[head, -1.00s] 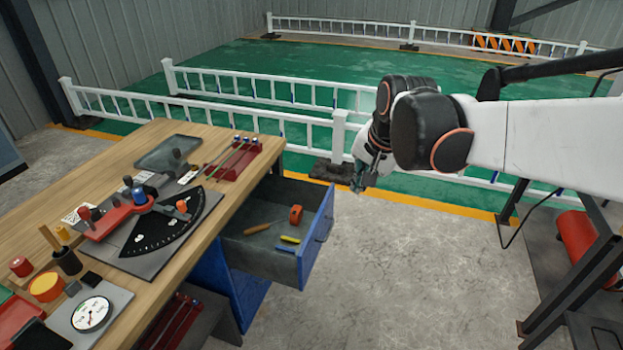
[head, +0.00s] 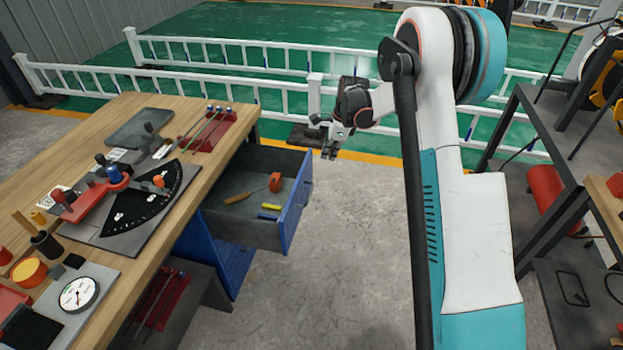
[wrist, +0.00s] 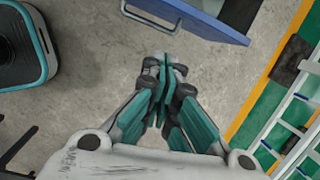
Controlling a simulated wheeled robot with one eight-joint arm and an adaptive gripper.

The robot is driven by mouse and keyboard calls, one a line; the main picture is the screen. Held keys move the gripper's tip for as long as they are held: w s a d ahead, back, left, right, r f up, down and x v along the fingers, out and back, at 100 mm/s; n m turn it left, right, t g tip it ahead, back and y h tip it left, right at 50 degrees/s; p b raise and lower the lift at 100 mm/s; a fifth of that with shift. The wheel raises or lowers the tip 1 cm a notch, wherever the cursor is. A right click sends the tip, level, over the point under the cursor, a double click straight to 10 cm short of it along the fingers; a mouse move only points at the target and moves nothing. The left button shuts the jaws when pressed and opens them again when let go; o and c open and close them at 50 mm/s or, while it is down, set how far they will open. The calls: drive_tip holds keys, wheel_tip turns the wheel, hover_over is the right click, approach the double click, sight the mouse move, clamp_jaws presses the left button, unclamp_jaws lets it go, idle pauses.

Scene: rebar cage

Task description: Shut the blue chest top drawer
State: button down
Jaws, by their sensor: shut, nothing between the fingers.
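The blue chest's top drawer (head: 245,220) is pulled out from under the wooden workbench and stands open to the right. Its blue front (head: 297,205) faces right. Inside lie a red tape measure (head: 275,182), a yellow item (head: 270,206) and an orange-handled tool (head: 237,198). My gripper (head: 331,154) is above and just right of the drawer front's far end in the head view, apart from it. In the wrist view my gripper (wrist: 164,62) is shut and empty, pointing down over the floor, with the drawer front (wrist: 195,18) beyond the fingertips.
The workbench top (head: 210,130) holds a gauge, a red rack and other tools. White railings (head: 200,85) stand behind. A dark metal rack (head: 540,190) stands at the right. The concrete floor (head: 345,230) right of the drawer is clear.

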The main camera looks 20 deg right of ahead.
sight(312, 186)
drive_tip(key=w+a+f+b, duration=0.1)
drive_tip(key=f, duration=0.4)
drive_tip(key=w+a+f+m+b, duration=0.1)
drive_tip(key=f+b, duration=0.1)
drive_tip(key=f, duration=0.3)
drive_tip(key=w+a+f+m+b, duration=0.1)
drive_tip(key=w+f+b, duration=0.1)
drive_tip(key=f, duration=0.3)
drive_tip(key=shift+a+f, duration=0.25)
drive_tip(key=shift+f, duration=0.1)
drive_tip(key=shift+w+a+r, duration=0.15)
drive_tip(key=shift+w+a, duration=0.2)
drive_tip(key=shift+a, duration=0.15)
